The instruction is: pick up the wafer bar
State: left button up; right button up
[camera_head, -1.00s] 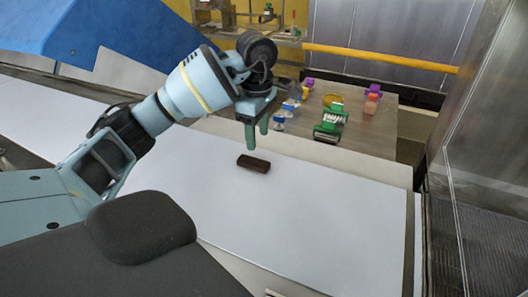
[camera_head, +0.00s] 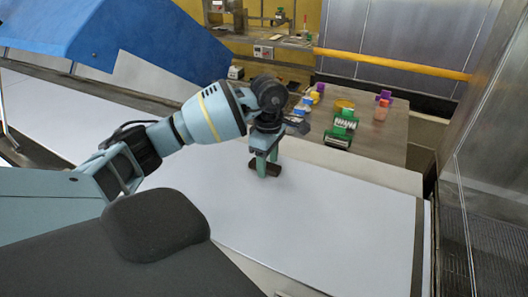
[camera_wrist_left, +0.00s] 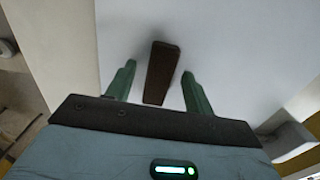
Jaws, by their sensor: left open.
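The wafer bar is a dark brown block lying on the white belt surface, in the head view (camera_head: 277,170) partly behind the fingers. In the left wrist view the wafer bar (camera_wrist_left: 161,73) lies lengthwise between the two green fingers, with a gap on each side. My left gripper (camera_head: 267,166) is over the bar, pointing down and open. The left wrist view also shows its two fingers apart (camera_wrist_left: 158,78). Whether the fingertips reach down to the belt cannot be told. My right gripper is in neither view.
The white belt (camera_head: 340,225) is bare around the bar. Behind it a table (camera_head: 385,152) holds a green device (camera_head: 341,128), a yellow round item (camera_head: 344,104) and small bottles. A blue cover (camera_head: 110,32) rises at the left and a metal wall (camera_head: 495,120) at the right.

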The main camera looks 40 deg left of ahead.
aim_at(268, 166)
pick_arm(q)
jog(key=shift+f, duration=0.1)
jog(key=shift+c, duration=0.2)
jog(key=c, duration=0.8)
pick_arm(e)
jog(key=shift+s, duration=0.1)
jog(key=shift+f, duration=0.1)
pick_arm(q)
jog(key=shift+r, duration=0.75)
notch_tip(268, 166, up, 2)
jog(key=shift+s+d+b, duration=0.15)
jog(key=shift+b, duration=0.15)
jog(key=s+d, duration=0.3)
jog(key=s+d+r, duration=0.1)
jog(key=s+d, duration=0.2)
jog(key=s, duration=0.1)
jog(key=s+d, duration=0.3)
jog(key=s, duration=0.1)
jog(key=shift+r, duration=0.15)
jog(key=shift+s+d+r+b, duration=0.1)
jog(key=shift+s+d+b, duration=0.2)
jog(key=shift+s+d, duration=0.25)
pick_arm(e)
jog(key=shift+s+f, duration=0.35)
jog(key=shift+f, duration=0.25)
